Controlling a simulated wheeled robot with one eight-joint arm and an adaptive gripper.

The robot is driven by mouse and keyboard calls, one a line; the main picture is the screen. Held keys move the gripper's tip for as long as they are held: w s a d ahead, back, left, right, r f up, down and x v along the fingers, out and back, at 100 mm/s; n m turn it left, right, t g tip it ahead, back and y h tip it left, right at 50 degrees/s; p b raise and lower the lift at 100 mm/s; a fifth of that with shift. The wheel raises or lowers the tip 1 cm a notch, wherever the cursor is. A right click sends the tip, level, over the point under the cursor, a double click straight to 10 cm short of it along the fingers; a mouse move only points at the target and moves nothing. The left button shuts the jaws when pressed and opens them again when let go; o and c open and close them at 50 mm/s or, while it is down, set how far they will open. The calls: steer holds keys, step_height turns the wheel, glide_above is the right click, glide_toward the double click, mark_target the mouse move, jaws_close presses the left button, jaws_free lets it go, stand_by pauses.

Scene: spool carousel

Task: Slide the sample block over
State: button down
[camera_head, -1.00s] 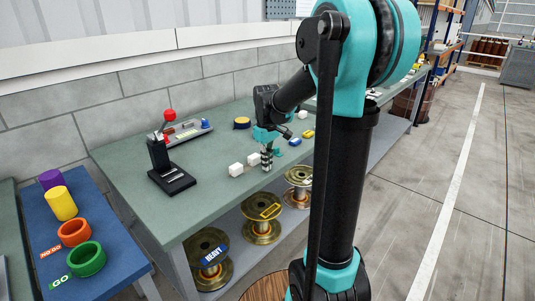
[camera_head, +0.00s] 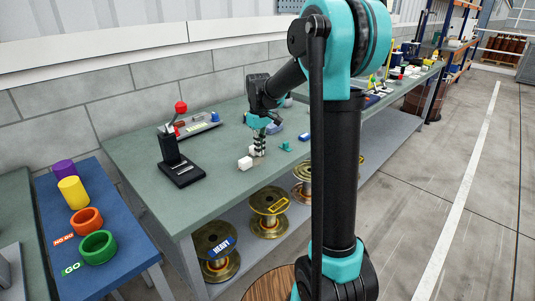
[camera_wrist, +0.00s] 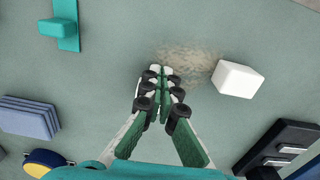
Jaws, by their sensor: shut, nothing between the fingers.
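A white block (camera_head: 245,163) sits on the green bench top. It also shows in the wrist view (camera_wrist: 238,79), right of my gripper and apart from it.
A black stand (camera_head: 180,172) with a red-knobbed lever is left of the blocks. A teal piece (camera_head: 286,146) and a blue block (camera_head: 303,137) lie to the right. A yellow-and-blue round item (camera_wrist: 45,160) is at lower left in the wrist view. A speckled patch (camera_wrist: 190,62) marks the bench.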

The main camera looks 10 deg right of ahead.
mark_target(246, 148)
steer(key=w+a, duration=0.1)
steer(key=w, duration=0.1)
steer(key=w+a, duration=0.3)
steer(key=w, duration=0.1)
steer(key=shift+w+a, duration=0.3)
steer(key=shift+a, duration=0.1)
steer(key=shift+s, duration=0.1)
